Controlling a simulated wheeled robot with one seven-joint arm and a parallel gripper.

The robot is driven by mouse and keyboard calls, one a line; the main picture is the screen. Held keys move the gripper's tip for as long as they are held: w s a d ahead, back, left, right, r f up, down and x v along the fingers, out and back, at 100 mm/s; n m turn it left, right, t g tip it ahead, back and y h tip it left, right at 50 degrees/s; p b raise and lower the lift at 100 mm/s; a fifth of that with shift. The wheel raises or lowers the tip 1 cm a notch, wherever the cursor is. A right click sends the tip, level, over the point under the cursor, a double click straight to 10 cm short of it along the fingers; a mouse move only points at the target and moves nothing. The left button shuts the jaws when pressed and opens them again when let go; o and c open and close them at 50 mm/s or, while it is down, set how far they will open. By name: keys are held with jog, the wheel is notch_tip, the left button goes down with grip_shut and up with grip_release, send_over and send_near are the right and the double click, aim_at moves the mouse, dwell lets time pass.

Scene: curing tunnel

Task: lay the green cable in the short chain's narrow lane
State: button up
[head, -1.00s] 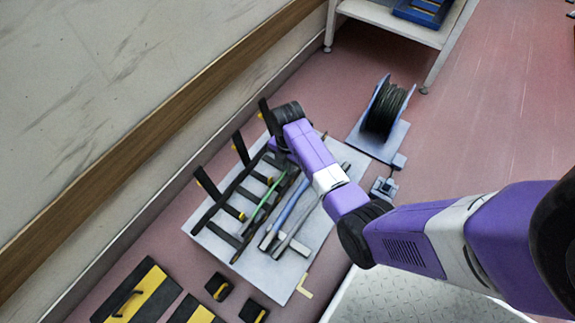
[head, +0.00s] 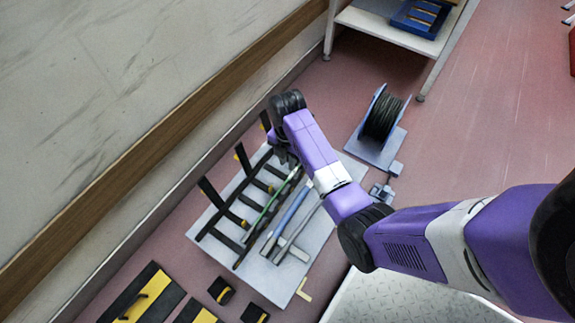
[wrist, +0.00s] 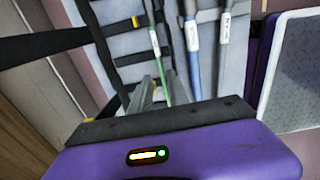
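The green cable (head: 266,212) lies lengthwise on the rack of black chain frames (head: 238,199) on the grey board. It is the left one of three cables, and in the wrist view the green cable (wrist: 154,38) carries a white label. Its near part passes beside my gripper's grey fingers (wrist: 150,92). I cannot tell whether the fingers touch it or how far apart they are. In the head view my gripper is over the board's upper part, its fingertips hidden by my arm. I cannot make out which chain is the short one or its narrow lane.
A blue cable (wrist: 192,40) and a grey cable (wrist: 222,38), both labelled, lie right of the green one. Black posts (head: 212,192) stand along the board's left side. A cable spool (head: 382,118) stands at the upper right. Black-and-yellow blocks (head: 222,290) lie at the lower left.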

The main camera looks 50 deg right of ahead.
jog(key=s+a+m+t, duration=0.1)
jog(key=s+a+m, duration=0.1)
jog(key=a, duration=0.1)
jog(key=s+a+f+m+t+h, duration=0.1)
jog(key=s+a, duration=0.2)
jog(key=s+a+f+m+t+p, duration=0.1)
jog(key=s+a+m+t, duration=0.1)
jog(key=shift+s+a+f+m+h, duration=0.15)
jog(key=shift+s+a+m+h, duration=0.15)
jog(key=shift+a, duration=0.1)
jog(key=s+a+r+m+t, duration=0.65)
jog(key=s+a+r, duration=0.25)
jog(key=s+r, duration=0.25)
jog(key=s+a+r+m+t, duration=0.1)
jog(key=s+r+m+t, duration=0.1)
jog(key=r, duration=0.7)
jog(key=s+a+r+m+t+y, duration=0.1)
jog(key=s+r+m, duration=0.3)
jog(key=r, duration=0.5)
jog(key=shift+a+t+y, duration=0.3)
jog(key=shift+a+t, duration=0.15)
jog(key=shift+t, duration=0.3)
jog(key=shift+r, duration=0.1)
